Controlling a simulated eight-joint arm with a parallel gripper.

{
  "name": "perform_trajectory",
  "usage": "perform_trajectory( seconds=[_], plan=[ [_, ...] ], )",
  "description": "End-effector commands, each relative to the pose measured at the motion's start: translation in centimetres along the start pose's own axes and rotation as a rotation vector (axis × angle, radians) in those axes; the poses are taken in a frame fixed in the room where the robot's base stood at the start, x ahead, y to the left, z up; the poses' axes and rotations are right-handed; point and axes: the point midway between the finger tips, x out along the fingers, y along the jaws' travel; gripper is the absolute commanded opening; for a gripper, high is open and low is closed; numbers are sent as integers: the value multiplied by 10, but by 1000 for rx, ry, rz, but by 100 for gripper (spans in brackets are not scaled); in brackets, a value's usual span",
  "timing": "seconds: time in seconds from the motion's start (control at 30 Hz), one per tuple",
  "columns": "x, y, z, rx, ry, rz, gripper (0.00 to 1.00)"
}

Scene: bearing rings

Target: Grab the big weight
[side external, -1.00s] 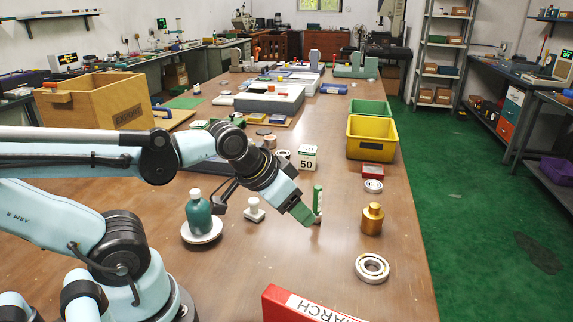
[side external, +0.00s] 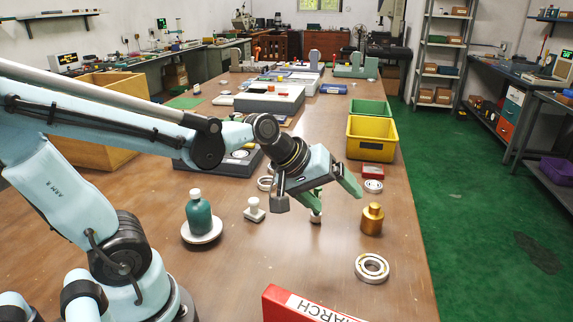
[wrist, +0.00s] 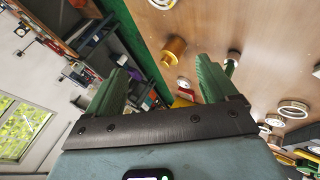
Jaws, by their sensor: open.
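The big weight is a brass cylinder (side external: 372,220) with a narrower knob on top. It stands upright on the wooden table, near the table's right edge in the side view. It also shows in the wrist view (wrist: 172,52), beyond and between the two green fingers. My gripper (side external: 336,194) is open and empty, above and to the left of the weight in the side view. In the wrist view its fingers (wrist: 163,68) are spread wide. The fingers look apart from the weight.
A bearing ring (side external: 372,268) lies in front of the weight. A red box (side external: 373,171) and yellow bin (side external: 372,139) are behind it. A green bottle (side external: 199,217) stands on a white dish at left.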

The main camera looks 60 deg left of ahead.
Motion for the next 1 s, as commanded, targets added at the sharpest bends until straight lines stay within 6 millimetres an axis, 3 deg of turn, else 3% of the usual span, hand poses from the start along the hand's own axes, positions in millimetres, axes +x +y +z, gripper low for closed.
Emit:
perform_trajectory(
  seconds=[0.3, 0.6, 0.8, 1.0],
  plan=[
    [58, 34, -47, -876, -95, 195, 86],
    [110, 37, -85, -1643, -285, 339, 86],
    [128, 32, -97, -1915, -384, 380, 86],
    [139, 26, -95, -1970, -407, 385, 86]
  ],
)
